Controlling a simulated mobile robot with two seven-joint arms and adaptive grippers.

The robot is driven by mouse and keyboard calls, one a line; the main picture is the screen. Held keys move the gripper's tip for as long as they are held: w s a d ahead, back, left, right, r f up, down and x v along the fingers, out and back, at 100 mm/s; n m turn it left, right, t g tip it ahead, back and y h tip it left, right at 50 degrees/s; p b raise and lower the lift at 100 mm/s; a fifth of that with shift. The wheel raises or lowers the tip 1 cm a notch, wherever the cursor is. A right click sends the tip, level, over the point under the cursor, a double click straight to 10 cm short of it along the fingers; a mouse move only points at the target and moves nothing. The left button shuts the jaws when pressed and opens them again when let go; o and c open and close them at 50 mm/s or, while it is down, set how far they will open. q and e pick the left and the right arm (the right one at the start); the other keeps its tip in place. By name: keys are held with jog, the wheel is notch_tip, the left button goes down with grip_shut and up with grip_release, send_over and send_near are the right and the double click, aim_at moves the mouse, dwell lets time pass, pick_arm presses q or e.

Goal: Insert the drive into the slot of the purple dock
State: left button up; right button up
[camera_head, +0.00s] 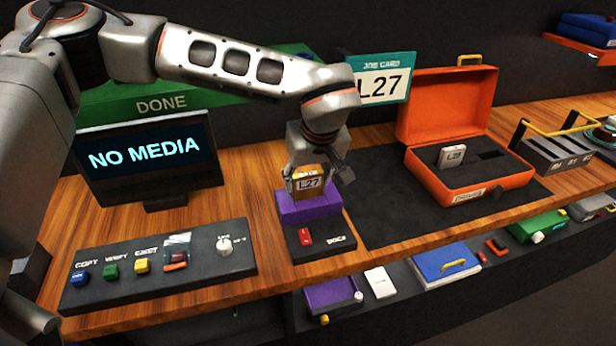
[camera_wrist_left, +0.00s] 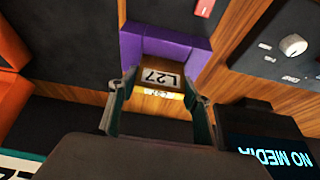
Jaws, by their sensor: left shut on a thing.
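The drive (camera_head: 308,183) is an orange-brown block with a white L27 label. It is upright at the purple dock (camera_head: 308,208), which sits on a dark base with a red switch. My left gripper (camera_head: 318,176) is shut on the drive from above. In the left wrist view the drive (camera_wrist_left: 160,80) is between the two fingers (camera_wrist_left: 155,100), against the purple dock (camera_wrist_left: 165,42). The slot is hidden, so I cannot tell how deep the drive is. My right gripper is not in view.
A monitor (camera_head: 150,158) reading NO MEDIA stands left of the dock. A button panel (camera_head: 160,262) lies in front of it. An open orange case (camera_head: 468,180) holding a grey drive (camera_head: 452,156) is at the right, on a dark mat (camera_head: 385,215). A job card (camera_head: 383,80) reads L27.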

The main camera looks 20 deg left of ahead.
pick_arm(q)
jog(key=shift+f, duration=0.5)
jog(key=o, duration=1.1)
